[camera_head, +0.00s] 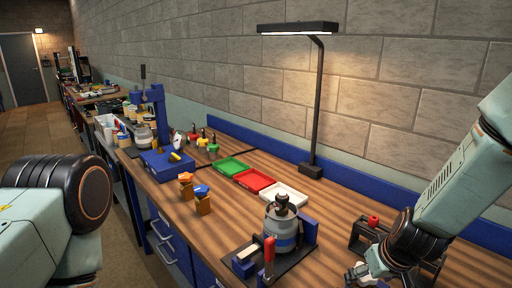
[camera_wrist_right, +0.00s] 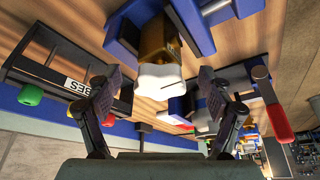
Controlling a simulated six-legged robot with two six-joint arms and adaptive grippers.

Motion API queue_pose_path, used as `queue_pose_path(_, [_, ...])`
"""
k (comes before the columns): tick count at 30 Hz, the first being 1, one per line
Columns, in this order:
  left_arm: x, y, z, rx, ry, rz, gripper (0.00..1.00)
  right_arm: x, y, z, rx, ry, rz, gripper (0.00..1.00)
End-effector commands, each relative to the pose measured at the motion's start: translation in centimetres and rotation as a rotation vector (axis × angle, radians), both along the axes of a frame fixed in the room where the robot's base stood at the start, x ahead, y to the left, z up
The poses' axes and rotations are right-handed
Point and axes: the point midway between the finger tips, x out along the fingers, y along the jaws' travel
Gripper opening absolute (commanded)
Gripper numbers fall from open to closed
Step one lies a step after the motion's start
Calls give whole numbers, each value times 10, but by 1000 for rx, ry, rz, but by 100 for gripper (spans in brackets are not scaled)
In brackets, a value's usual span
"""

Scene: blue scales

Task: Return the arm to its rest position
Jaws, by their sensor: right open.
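My right arm reaches in from the right in the head view. Its gripper (camera_head: 366,274) is low over the bench near the bottom edge, partly cut off. In the right wrist view the two fingers of the gripper (camera_wrist_right: 160,88) are spread apart. A brown block with a white top (camera_wrist_right: 158,78) shows between and beyond the fingers, beside blue parts. I see no finger closed on it; the exact gap is unclear. Of my left arm only a dark round joint and pale link show at the left; its gripper is out of view.
A black rack (camera_head: 355,240) with a red knob stands beside my right arm. A clamped grey pot (camera_head: 281,236) and red-handled tool (camera_head: 269,252) are left of it. Green (camera_head: 225,166), red (camera_head: 254,180) and white (camera_head: 284,195) trays lie behind. A lamp post (camera_head: 318,110) rises near the wall.

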Motion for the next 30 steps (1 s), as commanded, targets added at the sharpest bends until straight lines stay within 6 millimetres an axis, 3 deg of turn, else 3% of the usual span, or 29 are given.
queue_pose_path(11, [0, 0, 0, 0, 0, 0, 77, 23, 3, -1, 2, -2, 2, 81])
queue_pose_path(30, [0, 0, 0, 0, 0, 0, 77, 21, 2, -2, 1, -1, -1, 81])
